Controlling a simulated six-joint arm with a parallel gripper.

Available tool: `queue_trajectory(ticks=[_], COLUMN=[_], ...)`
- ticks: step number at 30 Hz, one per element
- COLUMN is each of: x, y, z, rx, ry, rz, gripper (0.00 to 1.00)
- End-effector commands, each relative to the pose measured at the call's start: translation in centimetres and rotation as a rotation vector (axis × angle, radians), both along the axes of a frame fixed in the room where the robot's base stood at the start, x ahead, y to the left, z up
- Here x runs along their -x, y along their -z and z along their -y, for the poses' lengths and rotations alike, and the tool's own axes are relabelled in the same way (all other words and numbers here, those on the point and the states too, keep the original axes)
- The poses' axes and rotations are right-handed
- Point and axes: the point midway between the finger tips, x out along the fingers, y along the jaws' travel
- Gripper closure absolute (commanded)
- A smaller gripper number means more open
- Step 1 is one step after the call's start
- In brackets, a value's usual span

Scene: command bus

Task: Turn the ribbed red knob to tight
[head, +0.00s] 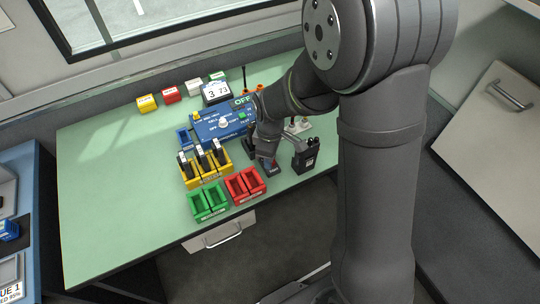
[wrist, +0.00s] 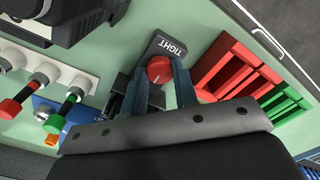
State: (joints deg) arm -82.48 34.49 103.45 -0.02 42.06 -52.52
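The red knob (wrist: 159,70) sits on a dark block (wrist: 161,46) whose face carries the word TIGHT in white. A pale mark shows on the knob; its exact direction is hard to read. My gripper (wrist: 160,68) has one finger at each side of the knob, with no clear gap seen, so it looks shut on it. In the head view the dark block (head: 270,170) stands near the right front of the green table, under my gripper (head: 267,157). My wrist hides part of it there.
Red bins (head: 245,185) and green bins (head: 208,203) stand close by at the left. A black box (head: 304,156) stands close at the right. A blue panel (head: 220,125), yellow holders (head: 206,168) and small plugs lie behind. The table's left side (head: 110,190) is clear.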

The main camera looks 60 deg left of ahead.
Motion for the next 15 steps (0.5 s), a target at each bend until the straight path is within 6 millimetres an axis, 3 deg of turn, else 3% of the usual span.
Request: queue_trajectory(ticks=[3,15], x=[0.01,0.03], y=[-0.02,-0.02], z=[0.00,-0.01], rx=[0.000,0.000], ry=[0.000,0.083], rz=[0.000,0.000], gripper=[0.96,0.96])
